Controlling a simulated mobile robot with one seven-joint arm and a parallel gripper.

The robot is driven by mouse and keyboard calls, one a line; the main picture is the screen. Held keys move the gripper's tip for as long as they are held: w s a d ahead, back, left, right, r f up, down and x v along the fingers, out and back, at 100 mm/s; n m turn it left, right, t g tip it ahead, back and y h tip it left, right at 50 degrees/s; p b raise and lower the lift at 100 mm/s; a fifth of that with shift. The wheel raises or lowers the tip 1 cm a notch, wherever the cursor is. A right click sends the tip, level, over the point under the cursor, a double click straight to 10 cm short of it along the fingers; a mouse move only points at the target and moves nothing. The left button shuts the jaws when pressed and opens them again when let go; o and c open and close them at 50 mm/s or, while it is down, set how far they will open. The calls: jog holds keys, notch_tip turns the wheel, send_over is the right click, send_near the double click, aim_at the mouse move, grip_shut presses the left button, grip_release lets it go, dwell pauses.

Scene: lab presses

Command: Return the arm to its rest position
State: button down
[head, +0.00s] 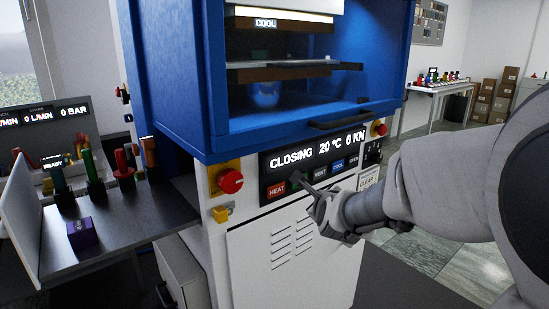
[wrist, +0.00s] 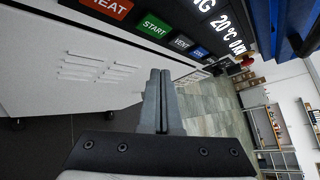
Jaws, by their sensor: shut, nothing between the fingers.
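My gripper (head: 305,186) is at the front of the blue and white press (head: 180,80), just before its button row. Its fingers are shut and empty; in the wrist view the gripper (wrist: 160,75) shows its two fingers side by side, pointing toward the panel's edge. In the head view the fingers cover the button between HEAT (head: 276,190) and VENT (head: 320,173). The wrist view shows that button as a green START (wrist: 155,26). I cannot tell whether the fingertips touch the panel. My arm (head: 440,170) reaches in from the right.
The display (head: 315,149) reads CLOSING, 20 °C, 0 KN. A red emergency knob (head: 230,181) and a press handle (head: 352,116) stick out. A side shelf (head: 135,222) at left holds coloured tools and a purple block (head: 82,233). Floor (head: 470,255) is open at right; boxes (head: 485,103) stand farther back.

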jog(key=s+n+g+y, duration=0.1)
jog(key=s+n+g, duration=0.7)
jog(key=s+n, duration=2.15)
notch_tip(320, 180, up, 19)
jog(key=s+m+p, duration=0.1)
jog(key=p, duration=1.9)
jog(key=shift+s+d+f+m, duration=0.2)
jog(key=shift+d+m, duration=0.15)
jog(key=shift+d, duration=0.05)
dwell(0.3)
